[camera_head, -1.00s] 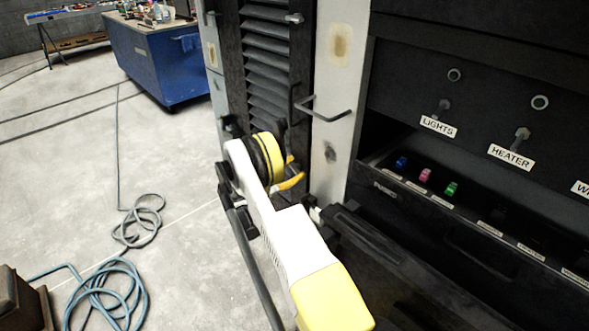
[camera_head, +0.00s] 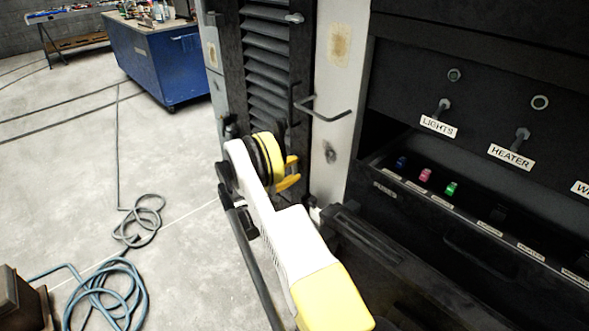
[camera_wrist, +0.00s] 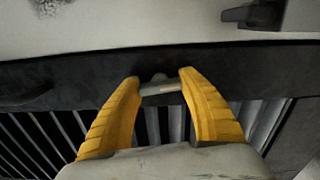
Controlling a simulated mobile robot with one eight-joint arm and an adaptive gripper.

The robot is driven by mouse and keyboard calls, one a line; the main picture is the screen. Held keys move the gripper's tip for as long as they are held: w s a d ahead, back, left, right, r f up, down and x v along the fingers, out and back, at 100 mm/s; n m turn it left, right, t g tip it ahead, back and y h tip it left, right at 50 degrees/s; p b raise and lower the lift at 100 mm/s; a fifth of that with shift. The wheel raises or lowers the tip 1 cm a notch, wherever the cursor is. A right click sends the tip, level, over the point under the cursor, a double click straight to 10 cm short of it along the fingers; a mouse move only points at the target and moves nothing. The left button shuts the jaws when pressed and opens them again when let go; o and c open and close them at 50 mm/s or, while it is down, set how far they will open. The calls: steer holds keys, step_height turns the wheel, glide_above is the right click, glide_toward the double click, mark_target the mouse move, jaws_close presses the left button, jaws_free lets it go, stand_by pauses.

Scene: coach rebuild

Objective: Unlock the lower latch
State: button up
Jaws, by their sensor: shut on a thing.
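My gripper's yellow fingers (camera_wrist: 160,79) are closed around a small grey latch handle (camera_wrist: 161,89) on the black door frame in the wrist view. The handle lies crosswise between the fingertips. In the head view, my gripper (camera_head: 291,174) is low against the black louvred door (camera_head: 268,70), and my wrist hides the lower latch there. An upper latch (camera_head: 294,18) shows high on the same door frame, well above my gripper.
A dark pull handle (camera_head: 296,100) is on the door above my gripper. An open drawer with small fuses (camera_head: 425,175) is at right. A blue workbench (camera_head: 155,65) and coiled hose (camera_head: 105,290) stand apart on the floor.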

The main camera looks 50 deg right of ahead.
steer(key=shift+m, duration=0.6)
steer(key=o, duration=1.2)
steer(key=a, duration=0.4)
steer(key=w+a, duration=0.1)
steer(key=a, duration=0.7)
steer(key=shift+w, duration=0.15)
